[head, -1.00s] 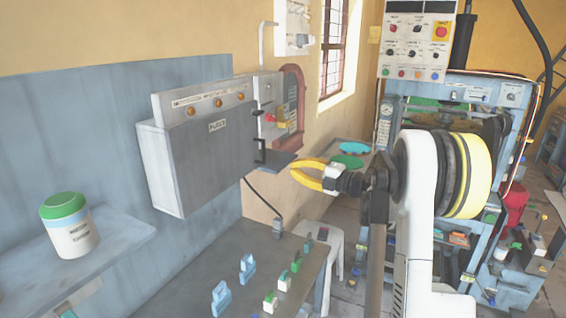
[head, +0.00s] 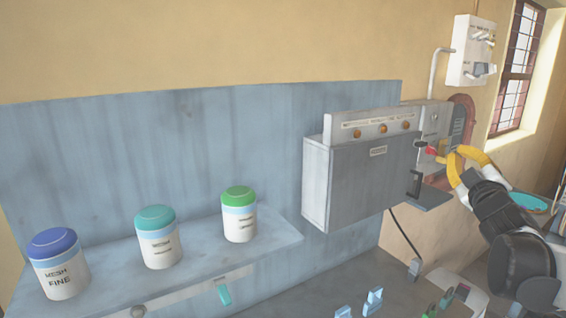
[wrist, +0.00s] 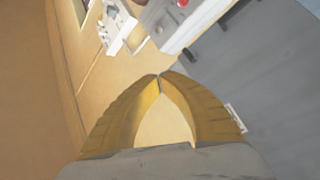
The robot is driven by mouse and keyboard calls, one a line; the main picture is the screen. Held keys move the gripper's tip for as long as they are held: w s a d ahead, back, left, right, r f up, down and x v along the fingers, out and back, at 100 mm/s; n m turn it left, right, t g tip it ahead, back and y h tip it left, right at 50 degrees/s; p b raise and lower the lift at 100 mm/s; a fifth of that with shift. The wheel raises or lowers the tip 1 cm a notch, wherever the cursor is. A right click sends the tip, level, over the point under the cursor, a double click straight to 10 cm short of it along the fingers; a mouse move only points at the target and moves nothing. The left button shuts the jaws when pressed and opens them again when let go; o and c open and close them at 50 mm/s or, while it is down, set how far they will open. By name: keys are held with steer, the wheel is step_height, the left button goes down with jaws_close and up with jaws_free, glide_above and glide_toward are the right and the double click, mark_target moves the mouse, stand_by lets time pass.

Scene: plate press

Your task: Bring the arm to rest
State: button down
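My gripper (head: 457,152) has yellow fingers and is at the right of the head view, in front of the right end of the grey wall-mounted box (head: 360,180). In the wrist view, the fingertips of my gripper (wrist: 158,76) meet, with an empty gap between the curved fingers behind them. Nothing is held. A red knob (head: 431,150) shows just left of the fingertips in the head view; I cannot tell whether they touch it. My dark wrist and forearm run down to the lower right corner.
A shelf (head: 200,262) at left holds a blue-lidded jar (head: 60,268), a teal-lidded jar (head: 159,240) and a green-lidded jar (head: 239,218). Below the box, small blue pieces (head: 373,300) stand on a grey bench. A switch panel (head: 472,52) hangs on the wall.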

steer(key=s+a+f+m+g+y, duration=0.2)
steer(key=s+a+f+m+g, duration=0.2)
steer(key=s+a+f, duration=0.7)
steer(key=s+a+f+m+g+y, duration=0.2)
steer(key=s+a+f+m+g, duration=0.2)
steer(key=s+a+f+g, duration=0.4)
steer(key=s+a+f, duration=0.2)
steer(key=s+f, duration=0.1)
steer(key=s, duration=0.2)
steer(key=s+a+f, duration=0.2)
steer(key=s+f, duration=0.1)
steer(key=s, duration=0.1)
steer(key=shift+s+a+f+g, duration=0.3)
steer(key=shift+s+f+g, duration=0.1)
